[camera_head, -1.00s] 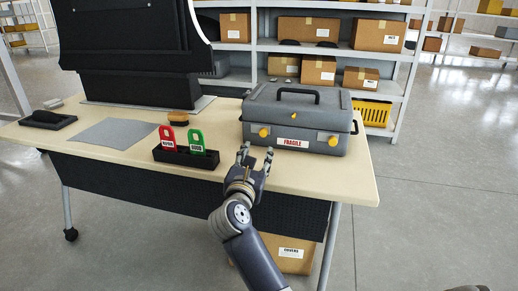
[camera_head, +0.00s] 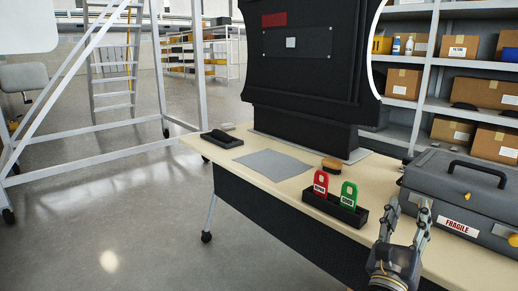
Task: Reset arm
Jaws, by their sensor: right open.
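My right gripper (camera_head: 406,222) shows at the lower right in the head view, in front of the table's front edge. Its two fingers point up and stand apart, with nothing between them. It is just right of a black holder (camera_head: 335,209) with a red tag (camera_head: 320,184) and a green tag (camera_head: 349,195) upright in it. A grey toolbox (camera_head: 455,186) labelled FRAGILE stands behind and to the right of the gripper. My left gripper is out of view.
The table (camera_head: 256,176) also bears a grey mat (camera_head: 272,164), a brush (camera_head: 331,164), a black tray (camera_head: 222,139) and a large black panel (camera_head: 300,75). Shelves with boxes (camera_head: 402,84) stand behind. A wheeled ladder frame (camera_head: 84,95) stands at left; the floor (camera_head: 110,225) before it is clear.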

